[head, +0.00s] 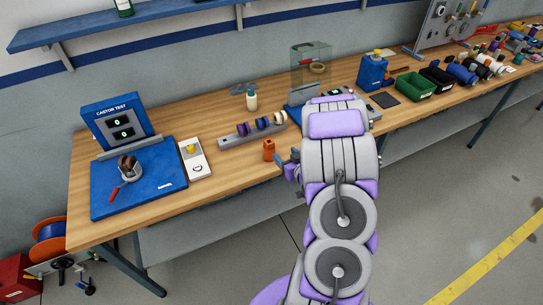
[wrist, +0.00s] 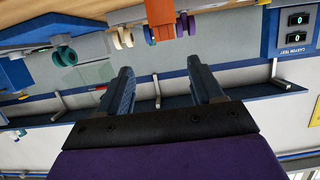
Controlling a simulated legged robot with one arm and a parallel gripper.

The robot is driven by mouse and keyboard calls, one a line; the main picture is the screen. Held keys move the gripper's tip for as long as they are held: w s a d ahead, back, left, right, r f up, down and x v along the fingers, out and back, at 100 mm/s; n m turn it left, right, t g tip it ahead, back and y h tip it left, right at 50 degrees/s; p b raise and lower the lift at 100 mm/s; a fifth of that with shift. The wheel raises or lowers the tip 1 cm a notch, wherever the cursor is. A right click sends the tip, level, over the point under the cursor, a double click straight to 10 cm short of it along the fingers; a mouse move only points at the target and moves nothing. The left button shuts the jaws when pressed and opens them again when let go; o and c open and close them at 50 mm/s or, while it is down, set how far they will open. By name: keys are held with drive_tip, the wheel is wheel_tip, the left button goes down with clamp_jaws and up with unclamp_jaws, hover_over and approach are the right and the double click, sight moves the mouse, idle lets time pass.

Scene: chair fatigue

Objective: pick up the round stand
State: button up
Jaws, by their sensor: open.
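A grey round stand-like holder (head: 131,176) is on the blue plate of the castor test unit (head: 160,182) in the head view. A dark brown wheel sits in or on it, and a red handle lies beside it. I cannot tell for certain that this is the round stand. My gripper (head: 281,160) is beside the orange block (head: 269,150) near the table's front edge, well to the right of the holder. In the wrist view my gripper (wrist: 161,66) has its two fingers apart with nothing between them. The holder does not show clearly there.
A grey rack (head: 240,139) of coloured wheels stands behind the orange block. A white scale (head: 195,170) is right of the blue plate. A clear box (head: 312,62), a blue box (head: 373,72) and bins stand farther right. The front wood strip left of my gripper is free.

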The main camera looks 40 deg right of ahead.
sight(270, 143)
drive_tip(key=b+x, duration=0.5)
drive_tip(key=x, duration=0.4)
drive_tip(key=shift+a, duration=0.1)
drive_tip(key=shift+w+f, duration=0.1)
drive_tip(key=shift+w, duration=0.2)
drive_tip(key=shift+w+a+f+b, duration=0.15)
drive_tip(key=shift+w+a+b, duration=0.35)
drive_tip(key=shift+w, duration=0.3)
drive_tip(key=w, duration=0.1)
drive_tip(key=w+d+f, duration=0.1)
drive_tip(key=w+d, duration=0.1)
drive_tip(key=shift+w+d+f+b, duration=0.15)
drive_tip(key=shift+w+f+b, duration=0.15)
drive_tip(key=shift+f+b, duration=0.1)
drive_tip(key=shift+a+r, duration=0.15)
drive_tip(key=shift+a, duration=0.15)
drive_tip(key=shift+c, duration=0.4)
drive_tip(key=shift+a, duration=0.25)
drive_tip(key=shift+c, duration=1.4)
drive_tip(key=shift+d, duration=0.35)
drive_tip(key=c, duration=0.6)
drive_tip(key=shift+s+a, duration=0.1)
clamp_jaws()
